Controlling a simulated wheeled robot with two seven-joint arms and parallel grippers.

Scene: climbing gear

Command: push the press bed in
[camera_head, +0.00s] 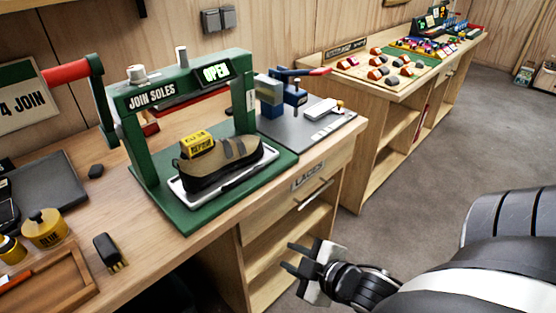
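The green press (147,97) marked "JOIN SOLES" stands on the wooden workbench, its display (216,73) reading "OPEN". Its press bed (181,192), a pale tray, lies on the green base under the frame. A tan and dark climbing shoe (225,164) with a yellow tag (197,144) sits on the bed. A lever with a red handle (66,72) is raised at the press's left side. My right gripper (293,258) is open and empty in front of the bench, below the bench top and apart from the press. My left gripper is not in view.
Glue pots (45,228), a brush (110,252) and a wooden tray (62,284) lie at the left front. A grey station with a blue vise (271,95) stands right of the press. A second bench (370,100) holds climbing holds.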

